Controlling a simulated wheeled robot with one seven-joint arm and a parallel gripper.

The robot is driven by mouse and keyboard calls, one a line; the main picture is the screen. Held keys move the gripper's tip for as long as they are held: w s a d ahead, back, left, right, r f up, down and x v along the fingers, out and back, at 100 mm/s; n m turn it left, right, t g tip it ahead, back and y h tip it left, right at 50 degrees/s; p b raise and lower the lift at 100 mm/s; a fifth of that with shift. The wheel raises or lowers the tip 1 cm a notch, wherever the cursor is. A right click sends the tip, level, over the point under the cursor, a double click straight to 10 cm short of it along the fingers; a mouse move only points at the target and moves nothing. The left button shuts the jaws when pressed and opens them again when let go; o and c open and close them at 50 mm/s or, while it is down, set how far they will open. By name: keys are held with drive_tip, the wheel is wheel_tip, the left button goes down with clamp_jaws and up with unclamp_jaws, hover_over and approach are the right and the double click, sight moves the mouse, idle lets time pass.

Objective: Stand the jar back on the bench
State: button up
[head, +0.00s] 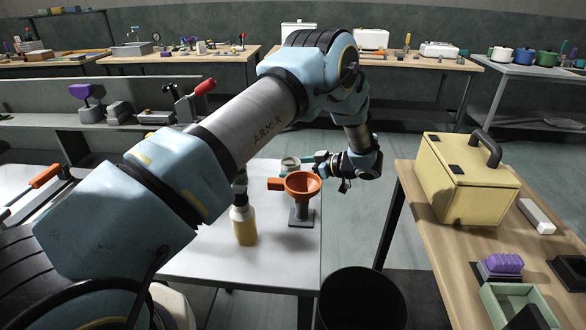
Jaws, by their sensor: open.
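A small round pale item with a greenish rim (290,162), which may be the jar, shows on the white bench (205,265) behind the orange funnel. The funnel hides part of it, so I cannot tell whether it stands on the bench or is held up. My gripper (317,163) reaches in from the right, above the bench's right edge and just right of this item. It is open, with its fingers pointing left. They look close to the item, but I cannot tell whether they touch it.
An orange funnel (302,186) on a grey stand and a yellow-filled bottle (244,222) stand in front of the item. A black bin (362,298) is below, between the bench and a wooden table (455,262) bearing a yellow box (463,180). My arm crosses over the bench.

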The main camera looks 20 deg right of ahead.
drive_tip(key=shift+v, duration=3.25)
drive_tip(key=shift+s+d, duration=0.1)
drive_tip(key=shift+s, duration=0.05)
drive_tip(key=b+v, duration=0.3)
drive_tip(key=v, duration=0.7)
drive_tip(key=shift+s+d+b, duration=0.15)
drive_tip(key=shift+d+b, duration=0.05)
drive_tip(key=shift+b, duration=0.2)
drive_tip(key=shift+r, duration=0.15)
